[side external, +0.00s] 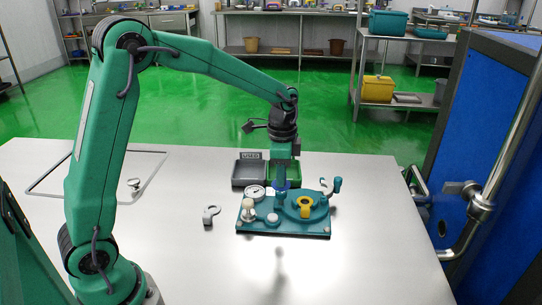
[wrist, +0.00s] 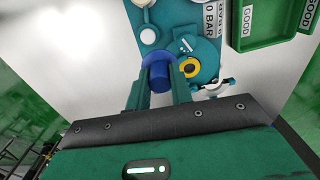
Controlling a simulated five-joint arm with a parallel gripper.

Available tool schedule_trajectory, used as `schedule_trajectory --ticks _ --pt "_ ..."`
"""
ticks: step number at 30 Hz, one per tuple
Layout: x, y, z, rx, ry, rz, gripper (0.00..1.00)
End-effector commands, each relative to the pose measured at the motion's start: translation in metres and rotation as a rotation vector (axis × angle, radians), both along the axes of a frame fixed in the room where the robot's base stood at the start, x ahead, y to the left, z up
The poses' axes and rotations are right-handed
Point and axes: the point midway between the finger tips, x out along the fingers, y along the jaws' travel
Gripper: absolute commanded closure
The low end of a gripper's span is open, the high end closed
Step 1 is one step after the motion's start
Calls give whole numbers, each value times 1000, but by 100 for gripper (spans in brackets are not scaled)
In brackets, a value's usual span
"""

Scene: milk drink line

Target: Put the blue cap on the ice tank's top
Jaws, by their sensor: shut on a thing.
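My gripper (side external: 281,182) points down over the teal machine board (side external: 285,228). It is shut on the blue cap (wrist: 158,70), which sits between both fingers in the wrist view. The cap's blue rim (side external: 281,186) shows in the side view, just above a short teal post (side external: 281,198) on the board. I cannot tell whether cap and post touch. To the right is a round teal housing (side external: 292,212) with a yellow ring (side external: 306,206). Nothing readable marks which part is the ice tank.
A gauge (side external: 257,191), a white-topped knob (side external: 249,206) and a raised handle (side external: 337,185) stand on the board. A grey tray (side external: 236,182) and a green GOOD tray (wrist: 236,38) lie behind. The front table is clear.

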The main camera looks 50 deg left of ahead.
Motion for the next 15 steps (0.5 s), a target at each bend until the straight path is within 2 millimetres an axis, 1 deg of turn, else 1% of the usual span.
schedule_trajectory --ticks 1,3,6,10,15 --pt "-7 17 -2 0 0 8 100" --pt "-15 36 -5 0 0 8 100" --pt "-28 59 -9 0 1 6 100" --pt "-42 81 -13 0 0 4 100" --pt "-52 95 -16 1 -1 1 100"
